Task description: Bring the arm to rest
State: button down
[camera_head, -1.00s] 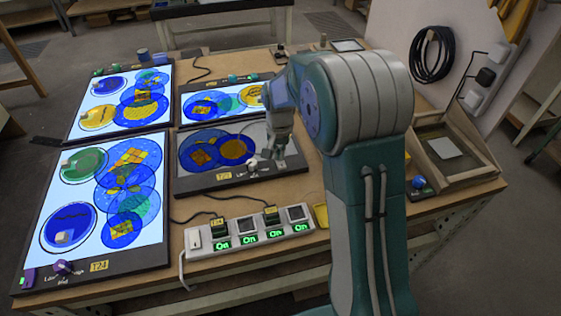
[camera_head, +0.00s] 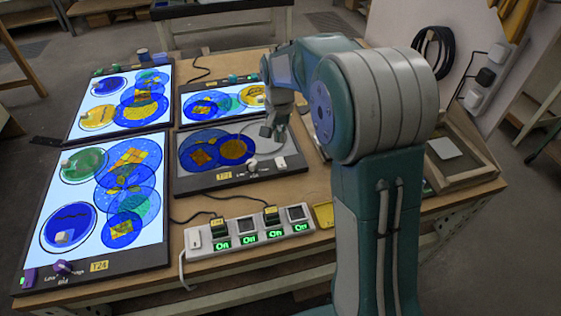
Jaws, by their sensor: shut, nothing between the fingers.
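My arm, teal and grey, rises at the right of the view and reaches over the table. My gripper (camera_head: 271,131) is shut and empty, small in the view. It appears over the upper right part of the unlit panel (camera_head: 250,178), which has blue and yellow discs and a knob (camera_head: 252,164) near its front edge. The gripper is apart from that knob. I cannot tell its exact height above the panel.
Lit panels stand at the front left (camera_head: 100,250), back left (camera_head: 75,133) and back middle (camera_head: 190,117). A power strip (camera_head: 190,254) with several green "On" labels lies at the front. A wooden tray (camera_head: 480,175) sits at the right. A black cable coil (camera_head: 421,42) hangs behind.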

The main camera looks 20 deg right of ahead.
jog(key=shift+r, duration=0.1)
dwell(0.4)
jog(key=shift+s+r, duration=0.2)
jog(key=shift+r, duration=0.15)
jog(key=s+r+n+t, duration=0.3)
jog(key=s+r, duration=0.7)
jog(key=s, duration=0.3)
jog(key=s+n+t, duration=0.2)
jog(key=s+n, duration=0.1)
jog(key=s, duration=1.1)
jog(key=shift+s+r+t, duration=0.15)
jog(key=shift+r+t, duration=0.1)
jog(key=shift+t, duration=0.05)
